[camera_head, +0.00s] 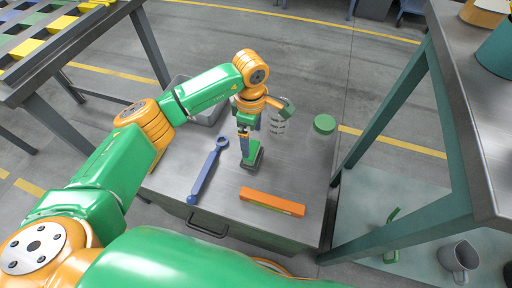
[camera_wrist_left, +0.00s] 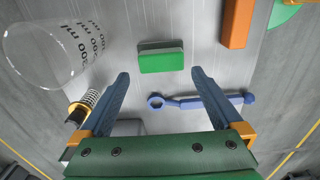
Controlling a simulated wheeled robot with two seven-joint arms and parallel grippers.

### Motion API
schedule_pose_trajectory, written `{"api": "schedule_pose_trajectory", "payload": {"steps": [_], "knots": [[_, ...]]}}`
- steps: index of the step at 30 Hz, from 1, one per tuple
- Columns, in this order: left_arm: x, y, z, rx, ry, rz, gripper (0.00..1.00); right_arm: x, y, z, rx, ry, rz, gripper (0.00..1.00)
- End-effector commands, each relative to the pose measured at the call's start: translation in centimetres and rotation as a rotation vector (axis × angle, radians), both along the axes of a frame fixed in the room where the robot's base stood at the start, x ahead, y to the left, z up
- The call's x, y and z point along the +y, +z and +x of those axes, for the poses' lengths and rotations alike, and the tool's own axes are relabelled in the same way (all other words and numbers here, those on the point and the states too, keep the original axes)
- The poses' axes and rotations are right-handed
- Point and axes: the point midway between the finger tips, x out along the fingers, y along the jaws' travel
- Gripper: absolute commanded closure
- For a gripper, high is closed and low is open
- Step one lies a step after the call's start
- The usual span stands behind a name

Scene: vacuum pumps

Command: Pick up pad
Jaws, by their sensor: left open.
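The pad, a small green block with a greyish top edge, lies on the grey metal worktop; it shows in the left wrist view (camera_wrist_left: 161,60) and in the head view (camera_head: 253,156). My left gripper (camera_head: 246,138) hangs over it, pointing down. In the left wrist view its two blue fingers (camera_wrist_left: 160,76) are spread apart with nothing between them. The pad appears just past the fingertips, roughly centred between them, and I see no contact. My right gripper is in neither view.
A clear measuring beaker (camera_head: 279,124) stands close by the left gripper. A green-lidded jar (camera_head: 324,126), a blue ring wrench (camera_head: 206,174) and an orange bar (camera_head: 272,202) share the worktop. A teal-legged table (camera_head: 455,120) rises on the right.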

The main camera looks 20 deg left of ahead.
Motion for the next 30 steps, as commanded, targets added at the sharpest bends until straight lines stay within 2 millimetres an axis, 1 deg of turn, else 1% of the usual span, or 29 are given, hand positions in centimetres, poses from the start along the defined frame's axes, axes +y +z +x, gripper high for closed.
{"api": "schedule_pose_trajectory", "payload": {"steps": [6,9,11,16,17,18,20,21,24,30], "knots": [[0.0,-4.3,0.0,0.008,0.002,-0.003,0.00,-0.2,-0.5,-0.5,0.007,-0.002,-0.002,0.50],[0.0,-5.7,0.1,0.005,0.003,-0.005,0.00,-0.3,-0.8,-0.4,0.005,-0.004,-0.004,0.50],[0.0,-6.0,0.1,0.003,0.002,-0.007,0.00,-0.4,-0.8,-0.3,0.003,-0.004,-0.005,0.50],[0.0,-6.0,0.1,0.002,0.001,-0.007,0.00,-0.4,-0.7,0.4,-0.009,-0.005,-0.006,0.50],[0.0,-6.0,0.1,0.002,0.002,-0.007,0.03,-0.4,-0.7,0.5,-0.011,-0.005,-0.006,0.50],[0.0,-6.0,0.1,0.002,0.002,-0.007,0.14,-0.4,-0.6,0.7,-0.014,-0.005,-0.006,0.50],[0.0,-6.0,0.1,0.002,0.002,-0.007,0.30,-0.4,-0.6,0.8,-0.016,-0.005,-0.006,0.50],[0.0,-6.0,0.1,0.002,0.002,-0.008,0.41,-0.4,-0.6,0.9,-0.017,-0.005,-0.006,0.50],[0.0,-6.0,0.1,0.002,0.002,-0.008,0.65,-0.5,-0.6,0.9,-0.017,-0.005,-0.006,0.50],[0.0,-5.9,0.1,0.002,0.002,-0.008,0.66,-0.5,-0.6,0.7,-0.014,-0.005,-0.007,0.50]]}}
